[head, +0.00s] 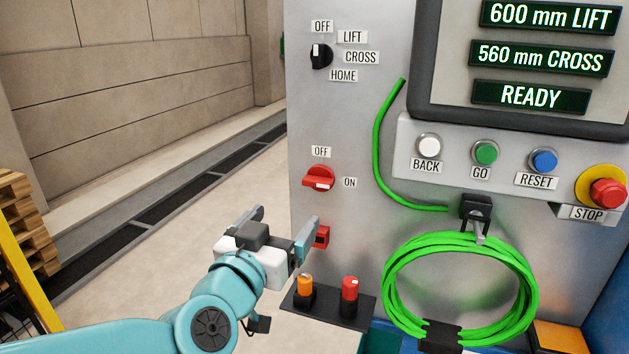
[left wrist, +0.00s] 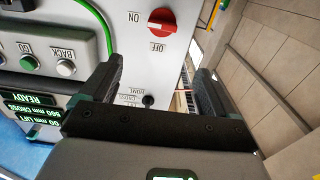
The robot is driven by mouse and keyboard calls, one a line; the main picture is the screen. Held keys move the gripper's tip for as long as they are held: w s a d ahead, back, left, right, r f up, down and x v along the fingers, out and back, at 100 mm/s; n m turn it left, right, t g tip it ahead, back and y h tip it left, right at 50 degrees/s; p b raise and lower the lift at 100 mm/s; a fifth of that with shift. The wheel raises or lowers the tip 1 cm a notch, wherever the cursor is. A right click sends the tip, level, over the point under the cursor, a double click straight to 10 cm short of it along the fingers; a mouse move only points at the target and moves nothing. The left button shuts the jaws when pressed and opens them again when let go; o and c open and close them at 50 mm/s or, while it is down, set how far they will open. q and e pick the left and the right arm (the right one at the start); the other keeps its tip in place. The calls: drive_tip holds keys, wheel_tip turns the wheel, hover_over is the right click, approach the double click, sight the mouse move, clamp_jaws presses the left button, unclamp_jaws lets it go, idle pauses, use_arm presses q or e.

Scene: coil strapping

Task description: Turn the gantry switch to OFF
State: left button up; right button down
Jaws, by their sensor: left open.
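A red rotary switch (head: 318,178) is on the grey panel, with OFF above it and ON to its right. Its white mark points right, toward ON. It also shows, upside down, in the left wrist view (left wrist: 161,22). Above it is a black selector (head: 320,56) labelled OFF, LIFT, CROSS and HOME; its white mark is near the upper end, on the OFF side. No label reads gantry. My left gripper (head: 284,224) is open and empty, below and left of the red switch, apart from it. My right gripper is not in view.
A green cable coil (head: 388,290) hangs from a black hook (head: 476,208). A small shelf (head: 328,306) holds an orange (head: 305,286) and a red (head: 350,289) capped piece. Buttons and a red STOP knob (head: 607,193) are at right.

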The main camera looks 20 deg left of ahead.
use_arm(q)
approach(315, 182)
drive_tip(key=w+p, duration=0.3)
drive_tip(key=w, duration=0.6)
drive_tip(key=shift+w+d+p, duration=0.1)
drive_tip(key=shift+w+p, duration=0.15)
drive_tip(key=shift+p, duration=0.05)
drive_tip(key=shift+s+d+r, duration=0.1)
drive_tip(key=shift+s+r, duration=0.1)
drive_tip(key=shift+s, duration=0.1)
drive_tip(key=shift+w+f, duration=0.1)
drive_tip(key=shift+w, duration=0.1)
drive_tip(key=shift+w+f, duration=0.1)
drive_tip(key=shift+w, duration=0.1)
drive_tip(key=c, duration=1)
drive_tip(key=shift+s, duration=0.15)
drive_tip(key=shift+c, duration=0.3)
